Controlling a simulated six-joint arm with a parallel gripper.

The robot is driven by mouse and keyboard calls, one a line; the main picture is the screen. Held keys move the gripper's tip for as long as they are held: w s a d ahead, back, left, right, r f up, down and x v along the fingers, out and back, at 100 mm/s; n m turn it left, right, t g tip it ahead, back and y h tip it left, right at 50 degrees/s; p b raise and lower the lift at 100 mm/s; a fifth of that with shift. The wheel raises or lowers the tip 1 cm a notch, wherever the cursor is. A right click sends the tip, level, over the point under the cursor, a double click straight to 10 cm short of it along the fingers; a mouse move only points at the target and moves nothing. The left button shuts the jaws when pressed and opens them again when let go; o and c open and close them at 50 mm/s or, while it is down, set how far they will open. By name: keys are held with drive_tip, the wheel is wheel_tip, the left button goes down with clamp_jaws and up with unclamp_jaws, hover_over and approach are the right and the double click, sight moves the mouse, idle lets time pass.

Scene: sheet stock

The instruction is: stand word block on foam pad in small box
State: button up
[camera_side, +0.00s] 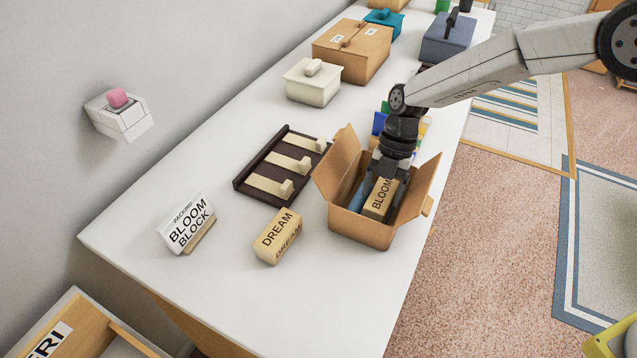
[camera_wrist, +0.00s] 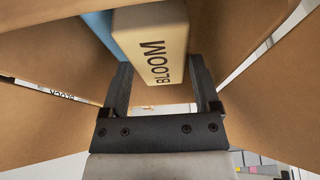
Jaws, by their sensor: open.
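The tan BLOOM block (camera_side: 378,203) stands in the small open cardboard box (camera_side: 360,231), and its lettered face also shows in the wrist view (camera_wrist: 150,42). The light blue foam pad (camera_side: 357,196) shows beside the block in the box and at the upper left of the wrist view (camera_wrist: 101,32). My gripper (camera_side: 388,188) reaches down into the box. Its fingers (camera_wrist: 160,70) are apart, one on each side of the block. I cannot tell whether they touch it. The block's base is hidden by the box wall.
A DREAM block (camera_side: 277,238) lies left of the box. A sign (camera_side: 186,226) reads PACKING BLOOM BLOCK. A dark rack (camera_side: 250,182) holds several pale pieces. The box flaps (camera_side: 337,163) stand up around my gripper. The white table's (camera_side: 300,310) front is clear.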

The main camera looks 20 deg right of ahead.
drive_tip(key=v, duration=1.2)
drive_tip(key=shift+r, duration=0.15)
drive_tip(key=shift+s+d, duration=0.1)
drive_tip(key=s+d+f+m+t+h, duration=0.1)
drive_tip(key=s+d+f+m+t, duration=0.1)
drive_tip(key=s+d+m, duration=0.6)
drive_tip(key=s+d+f+m+t+h, duration=0.1)
drive_tip(key=s+d+m, duration=0.8)
drive_tip(key=m, duration=1)
drive_tip(key=s+t+h, duration=0.1)
drive_tip(key=s+t, duration=0.1)
drive_tip(key=shift+s+f+t, duration=0.4)
